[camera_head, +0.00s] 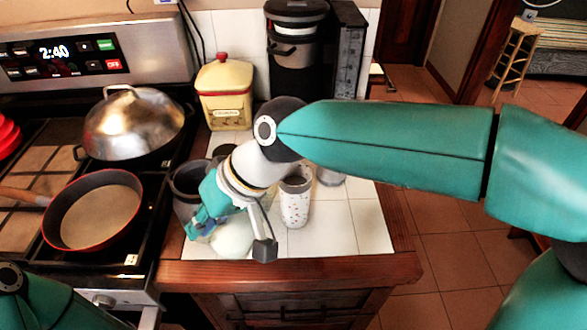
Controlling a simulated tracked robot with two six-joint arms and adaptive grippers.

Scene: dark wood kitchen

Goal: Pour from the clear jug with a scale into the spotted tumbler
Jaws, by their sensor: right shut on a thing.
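The spotted tumbler (295,204), white with small dark spots, stands upright on the white tiled counter. My right gripper (236,228) reaches down just left of it, shut on a pale, rounded, see-through thing (232,239) that looks like the clear jug. Its scale cannot be made out, and much of it is hidden by the gripper. The jug is beside the tumbler, low near the counter's front edge; I cannot tell whether it touches the counter. Part of my left arm shows at the lower left, but its gripper is out of view.
A grey container (187,182) stands close behind-left of my right gripper. A yellow canister (224,92) and a black coffee machine (297,75) stand at the back. The stove at left holds a pan (100,215) and a domed lid (134,122). Tiles right of the tumbler are clear.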

